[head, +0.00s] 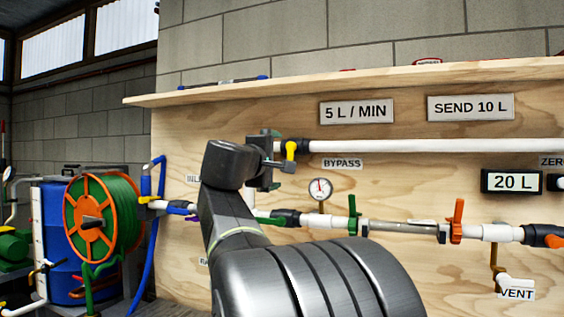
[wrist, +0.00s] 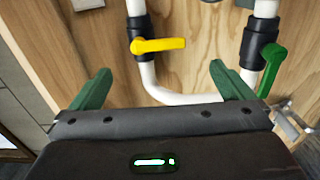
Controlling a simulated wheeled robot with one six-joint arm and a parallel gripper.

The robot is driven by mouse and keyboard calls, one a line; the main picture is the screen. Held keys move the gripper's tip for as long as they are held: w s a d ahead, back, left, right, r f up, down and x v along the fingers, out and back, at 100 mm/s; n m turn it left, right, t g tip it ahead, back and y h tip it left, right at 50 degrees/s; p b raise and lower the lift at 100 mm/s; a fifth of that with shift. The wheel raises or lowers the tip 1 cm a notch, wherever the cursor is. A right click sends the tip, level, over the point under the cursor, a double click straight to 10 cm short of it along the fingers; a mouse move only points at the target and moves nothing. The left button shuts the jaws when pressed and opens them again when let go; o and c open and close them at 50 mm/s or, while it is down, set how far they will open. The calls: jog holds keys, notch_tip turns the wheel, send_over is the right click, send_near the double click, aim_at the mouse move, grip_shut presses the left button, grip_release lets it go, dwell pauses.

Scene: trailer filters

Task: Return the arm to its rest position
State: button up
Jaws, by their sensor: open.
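My gripper (head: 279,159) is raised in front of the plywood panel in the head view, close to the upper white pipe and its yellow valve handle (head: 291,149). In the wrist view my gripper (wrist: 160,85) shows two green fingers spread wide apart with nothing between them. The yellow handle (wrist: 160,45) lies beyond the fingers, apart from them in that view. A green valve handle (wrist: 271,70) is just right of the right finger. My arm's links bend up from the bottom of the head view and hide part of the lower pipes.
The plywood panel (head: 440,180) carries a gauge (head: 320,188), an orange valve handle (head: 456,220), a green handle (head: 353,214) and a "20 L" display (head: 512,181). A shelf (head: 350,83) juts out above. A green hose reel (head: 103,217) and blue barrel (head: 55,240) stand at left.

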aim_at(292, 159)
jog(key=shift+s+a, duration=0.2)
jog(key=shift+s, duration=0.4)
jog(key=x, duration=1.4)
jog(key=shift+p, duration=0.4)
jog(key=shift+s, duration=0.1)
